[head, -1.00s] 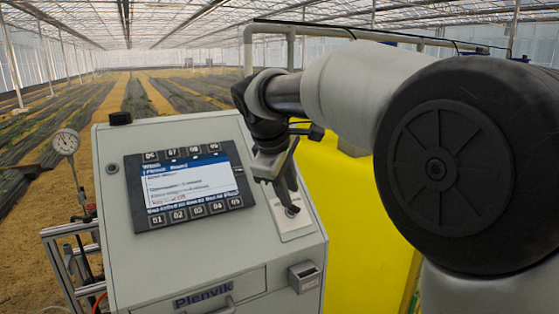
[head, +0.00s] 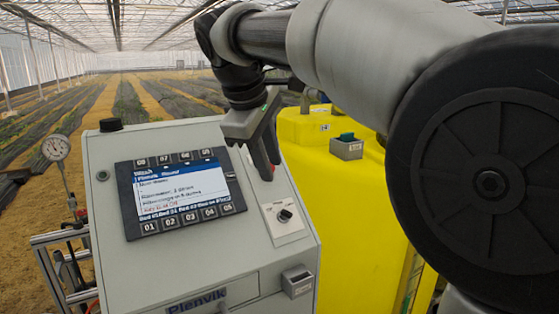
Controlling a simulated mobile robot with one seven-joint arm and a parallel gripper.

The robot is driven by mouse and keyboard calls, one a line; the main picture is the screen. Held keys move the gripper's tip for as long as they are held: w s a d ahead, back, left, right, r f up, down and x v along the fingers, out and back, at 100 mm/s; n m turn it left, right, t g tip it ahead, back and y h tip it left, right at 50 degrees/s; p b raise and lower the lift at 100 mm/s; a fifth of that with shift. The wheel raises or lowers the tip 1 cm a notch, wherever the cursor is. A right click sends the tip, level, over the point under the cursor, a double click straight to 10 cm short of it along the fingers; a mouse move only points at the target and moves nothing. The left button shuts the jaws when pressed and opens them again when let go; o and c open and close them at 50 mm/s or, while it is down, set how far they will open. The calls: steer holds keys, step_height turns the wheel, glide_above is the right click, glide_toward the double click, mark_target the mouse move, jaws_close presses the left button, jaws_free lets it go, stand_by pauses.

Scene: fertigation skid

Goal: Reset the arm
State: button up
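My gripper (head: 268,172) hangs from my arm above the right side of a grey control cabinet (head: 262,262). Its fingers point down and stand above and apart from a black rotary knob (head: 285,215) on a light plate. The fingers overlap in this view, so the gap between them cannot be judged. The cabinet's screen (head: 182,188) is lit, with a blue header, text lines and numbered buttons around it. My arm comes in from the right and covers much of the upper right.
A yellow tank (head: 345,225) stands right of the cabinet, with a grey box with a green button (head: 346,147) on it. A round gauge (head: 56,148) and metal frame are at the left. A small grey holder (head: 297,281) sits on the cabinet front. Planted rows stretch behind.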

steer(key=s+d+f+m, duration=0.2)
steer(key=s+d+m, duration=0.2)
steer(key=s+d, duration=0.3)
steer(key=s+d+f+m, duration=0.3)
steer(key=s+d, duration=0.2)
steer(key=d, duration=0.3)
steer(key=s+d+f+m+y, duration=0.1)
steer(key=s+d+f+m, duration=0.1)
steer(key=s+f, duration=0.3)
steer(key=s+d+f+m+p, duration=0.1)
steer(key=s+d+f+m, duration=0.2)
steer(key=s+f+m, duration=0.2)
steer(key=shift+s+d+y, duration=0.3)
steer(key=shift+s+y, duration=0.1)
steer(key=shift+s, duration=0.2)
